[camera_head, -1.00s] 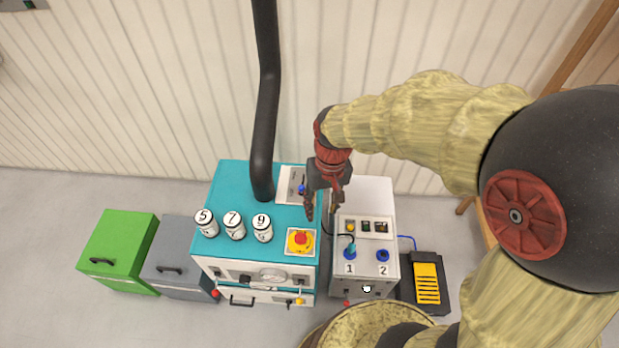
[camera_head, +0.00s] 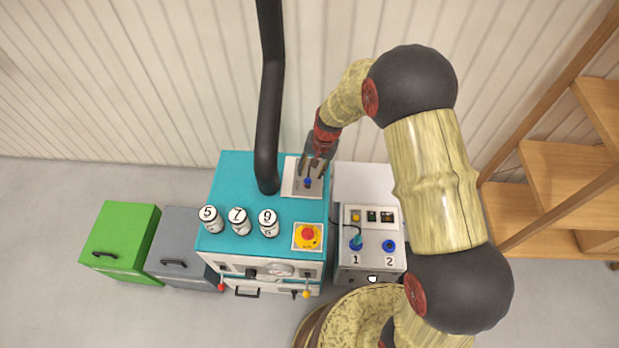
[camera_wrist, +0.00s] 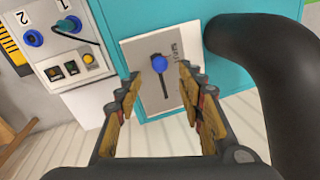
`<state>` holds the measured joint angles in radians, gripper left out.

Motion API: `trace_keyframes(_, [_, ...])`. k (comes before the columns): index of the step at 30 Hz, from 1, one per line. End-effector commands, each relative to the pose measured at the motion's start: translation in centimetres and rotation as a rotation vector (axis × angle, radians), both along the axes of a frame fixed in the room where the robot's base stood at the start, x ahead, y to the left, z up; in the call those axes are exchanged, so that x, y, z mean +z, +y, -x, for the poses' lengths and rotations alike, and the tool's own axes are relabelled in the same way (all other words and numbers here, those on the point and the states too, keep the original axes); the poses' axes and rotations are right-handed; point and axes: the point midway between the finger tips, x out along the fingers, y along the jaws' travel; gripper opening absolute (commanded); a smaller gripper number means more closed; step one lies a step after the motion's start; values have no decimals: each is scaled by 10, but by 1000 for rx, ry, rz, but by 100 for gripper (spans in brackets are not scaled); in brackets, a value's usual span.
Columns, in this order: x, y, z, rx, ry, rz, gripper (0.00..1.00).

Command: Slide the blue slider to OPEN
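The blue slider (camera_head: 308,182) is a small round knob on a light panel (camera_head: 290,187) on top of the teal machine. In the wrist view the blue knob (camera_wrist: 160,64) sits at one end of a dark slot in the panel (camera_wrist: 135,50); the panel's lettering is too small to read surely. My gripper (camera_head: 312,172) is over the panel, with its fingers apart and nothing between them. In the wrist view its fingertips (camera_wrist: 160,78) lie on either side of the slot, near the knob. I cannot tell whether they touch the knob.
A thick black pipe (camera_head: 269,110) rises from the teal machine (camera_head: 237,172) left of the panel. White numbered cans (camera_head: 239,222) and a red emergency button (camera_head: 308,235) stand nearer the front. A white control box (camera_head: 372,260) is at right; wooden shelves (camera_head: 560,165) stand farther right.

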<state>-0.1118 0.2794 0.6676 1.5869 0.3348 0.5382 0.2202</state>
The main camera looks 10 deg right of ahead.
Motion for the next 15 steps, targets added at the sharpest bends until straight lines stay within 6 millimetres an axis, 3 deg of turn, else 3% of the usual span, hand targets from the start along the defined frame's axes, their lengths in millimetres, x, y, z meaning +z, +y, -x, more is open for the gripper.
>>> trace_keyframes(9, [-50, 9, -3, 1, 1, 1, 39])
trace_keyframes(15, [-57, 10, -4, 1, 0, 0, 39])
